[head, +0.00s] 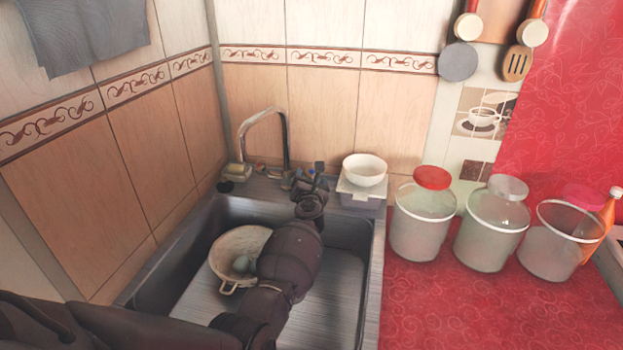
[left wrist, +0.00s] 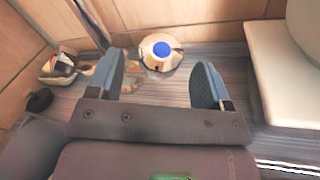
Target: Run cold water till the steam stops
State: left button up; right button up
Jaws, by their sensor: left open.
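The metal faucet (head: 284,128) rises behind the sink with its spout arching to the left. In the left wrist view a rounded metal tap part with a blue top (left wrist: 161,50) stands just beyond the fingertips. My left gripper (head: 308,178) reaches over the sink to the tap base; its open fingers (left wrist: 160,82) are apart and nothing is between them. A pale two-handled pot or colander (head: 226,264) sits in the sink, partly hidden by my arm, with pale green rounded things (head: 241,264) inside. I see no clear water stream or steam. My right gripper is not in view.
The grey sink (head: 372,238) lies below my arm. A white bowl (head: 364,169) stands on a container (head: 361,197) right of the tap. Several lidded jars (head: 423,222) line the red counter (head: 440,305), whose front is clear. A sponge holder (head: 237,172) stands left.

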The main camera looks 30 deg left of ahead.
aim_at(310, 174)
pick_arm(q)
jog(key=shift+f+b+x, duration=0.25)
jog(key=shift+b+x, duration=0.15)
jog(key=shift+x, duration=0.65)
jog(key=shift+w+a+r, duration=0.25)
jog(key=shift+w, duration=0.2)
